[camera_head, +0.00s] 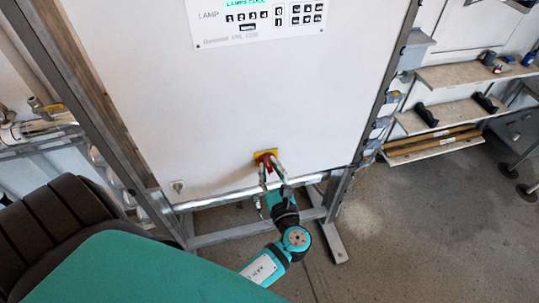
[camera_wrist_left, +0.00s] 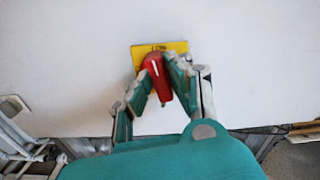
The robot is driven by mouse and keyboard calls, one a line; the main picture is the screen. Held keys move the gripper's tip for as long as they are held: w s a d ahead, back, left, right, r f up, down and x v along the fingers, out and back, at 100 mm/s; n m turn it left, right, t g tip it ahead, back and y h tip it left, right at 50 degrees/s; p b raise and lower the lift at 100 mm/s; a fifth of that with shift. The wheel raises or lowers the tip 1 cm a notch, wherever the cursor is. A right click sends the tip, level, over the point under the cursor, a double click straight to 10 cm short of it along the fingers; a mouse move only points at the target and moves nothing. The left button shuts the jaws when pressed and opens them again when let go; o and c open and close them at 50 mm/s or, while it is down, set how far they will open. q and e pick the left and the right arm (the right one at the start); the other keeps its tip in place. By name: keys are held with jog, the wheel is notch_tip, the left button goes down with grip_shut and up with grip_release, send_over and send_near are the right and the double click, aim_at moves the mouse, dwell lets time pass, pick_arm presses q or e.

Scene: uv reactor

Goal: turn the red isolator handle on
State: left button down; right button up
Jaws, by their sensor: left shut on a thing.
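The red isolator handle (camera_head: 264,155) is on a yellow plate (camera_head: 270,152) low on the white panel (camera_head: 230,110). In the left wrist view the handle (camera_wrist_left: 158,80) is close to upright, its lower end leaning a little to the right, and the yellow plate (camera_wrist_left: 178,47) shows behind it. My left gripper (camera_head: 269,166) reaches up to the handle from below. In the left wrist view its fingers (camera_wrist_left: 159,72) are on both sides of the handle, shut on it. The fingers cover part of the handle's sides. My right gripper is not in view.
A metal frame (camera_head: 340,190) surrounds the panel, with a lower bar under the handle. A white label with symbols (camera_head: 262,18) is at the top. Shelves with dark tools (camera_head: 440,118) stand at the right. The floor at lower right is clear.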

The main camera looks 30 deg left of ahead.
pick_arm(q)
jog(key=shift+w+r+m+p, duration=0.1)
jog(key=shift+m+p, duration=0.8)
jog(key=shift+m, duration=0.3)
jog(key=c, duration=1.3)
grip_release()
jog(key=shift+o, duration=0.2)
jog(key=shift+s+d, duration=0.2)
jog(key=shift+d, duration=0.05)
jog(key=v, duration=1.1)
